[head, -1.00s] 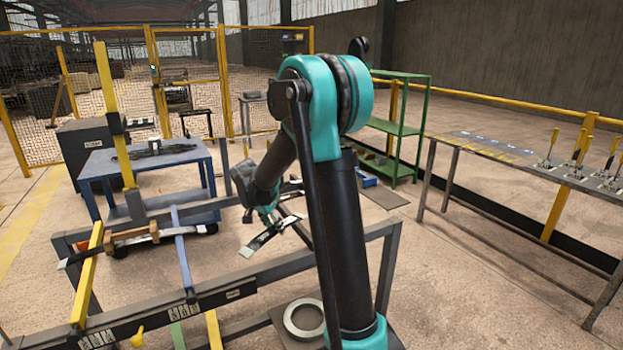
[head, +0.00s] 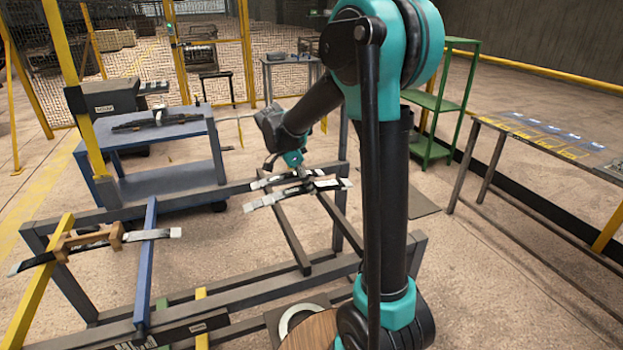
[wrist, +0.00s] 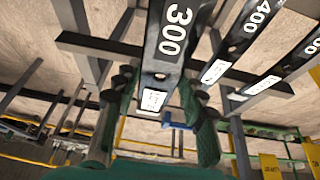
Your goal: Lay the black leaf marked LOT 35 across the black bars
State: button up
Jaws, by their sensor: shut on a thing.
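My gripper (head: 299,174) is shut on a black leaf with a white 300 on it; in the wrist view this leaf (wrist: 162,60) runs between the two green fingers (wrist: 155,92). Its white tag is too small to read surely. In the head view, dark strips with pale ends (head: 262,201) show under and beside my gripper, over the black bars (head: 284,235). I cannot tell there which strip is held or whether it touches the bars. In the wrist view, a leaf marked 400 (wrist: 238,45) and another leaf (wrist: 285,72) lie to the right of the held one.
A blue trolley (head: 165,185) stands behind. A green shelf (head: 440,110) and a long table (head: 545,145) are at right.

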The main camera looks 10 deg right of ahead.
dwell(0.3)
notch_tip(320, 180, down, 7)
dwell(0.8)
jog(key=shift+f, duration=0.9)
dwell(0.6)
jog(key=o, duration=1.4)
jog(key=shift+c, duration=0.2)
jog(key=v, duration=1.2)
jog(key=shift+s, duration=0.1)
